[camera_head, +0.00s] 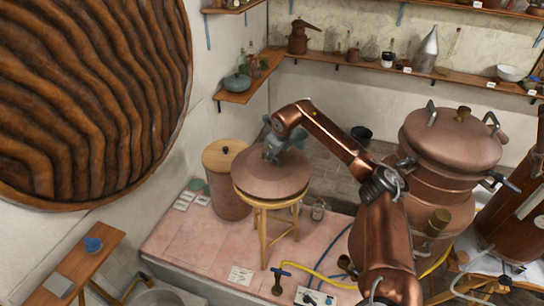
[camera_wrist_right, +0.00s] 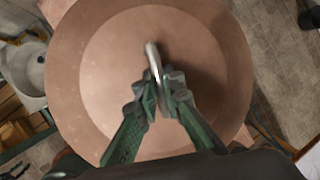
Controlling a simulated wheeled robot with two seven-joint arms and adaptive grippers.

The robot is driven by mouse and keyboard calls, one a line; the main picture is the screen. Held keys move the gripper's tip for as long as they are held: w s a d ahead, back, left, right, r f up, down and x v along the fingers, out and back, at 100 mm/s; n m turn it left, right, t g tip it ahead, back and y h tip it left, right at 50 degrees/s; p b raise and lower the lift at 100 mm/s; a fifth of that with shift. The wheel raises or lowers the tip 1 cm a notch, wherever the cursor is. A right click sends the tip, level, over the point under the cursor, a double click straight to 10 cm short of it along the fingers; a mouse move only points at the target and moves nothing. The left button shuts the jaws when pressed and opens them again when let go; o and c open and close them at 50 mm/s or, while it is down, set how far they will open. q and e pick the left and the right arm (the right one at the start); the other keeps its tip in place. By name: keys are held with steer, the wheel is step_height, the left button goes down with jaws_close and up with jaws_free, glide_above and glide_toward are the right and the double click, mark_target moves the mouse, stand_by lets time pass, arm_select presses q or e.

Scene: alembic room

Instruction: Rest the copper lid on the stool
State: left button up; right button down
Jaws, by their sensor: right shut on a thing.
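The copper lid (camera_head: 270,181) is a wide, shallow, pinkish-copper dome. It lies level over the top of the wooden stool (camera_head: 263,238) and hides most of the seat. I cannot tell whether it touches the seat or hovers just above. My right gripper (camera_head: 271,154) comes down onto the lid's top from above. In the right wrist view, the gripper (camera_wrist_right: 162,85) is shut on the lid's metal loop handle (camera_wrist_right: 153,60), and the lid (camera_wrist_right: 105,75) fills most of the picture. My left gripper is in neither view.
A copper drum with a wooden top (camera_head: 222,154) stands close behind the stool to the left. A large copper still (camera_head: 450,140) stands to the right. Shelves line the back wall.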

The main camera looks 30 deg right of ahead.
steer(key=shift+f+b, duration=0.5)
steer(key=shift+f, duration=0.2)
steer(key=shift+f, duration=0.15)
stand_by(0.7)
steer(key=c, duration=2)
jaws_free()
steer(key=shift+s+f, duration=0.1)
steer(key=shift+f, duration=0.05)
steer(key=v, duration=1.2)
steer(key=shift+d, duration=0.15)
